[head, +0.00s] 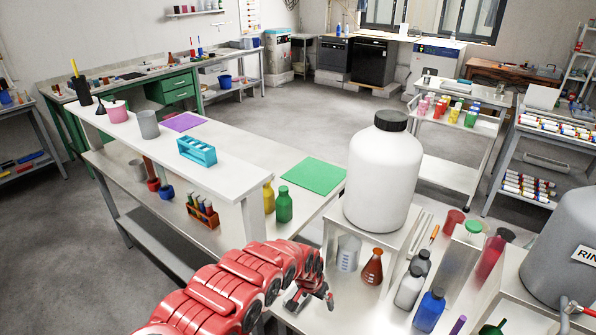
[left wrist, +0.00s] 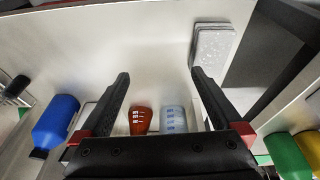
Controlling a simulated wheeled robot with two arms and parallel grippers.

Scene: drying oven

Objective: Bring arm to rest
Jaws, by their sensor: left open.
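My left arm (head: 225,285) reaches in from the bottom left in the head view, and it is red. My left gripper (head: 318,292) is at its end, low beside the front bench, left of a conical flask with red-brown liquid (head: 372,270). In the left wrist view the left gripper (left wrist: 161,76) is open with nothing held between its two black fingers. The flask (left wrist: 140,122) and a clear beaker with blue marks (left wrist: 173,119) appear between the finger bases there, apart from the fingertips. My right gripper does not show.
A large white jar (head: 385,175) stands on a raised block behind the flask. Green (head: 284,205) and yellow bottles (head: 268,197) stand left on the bench. Open floor (head: 300,120) lies beyond.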

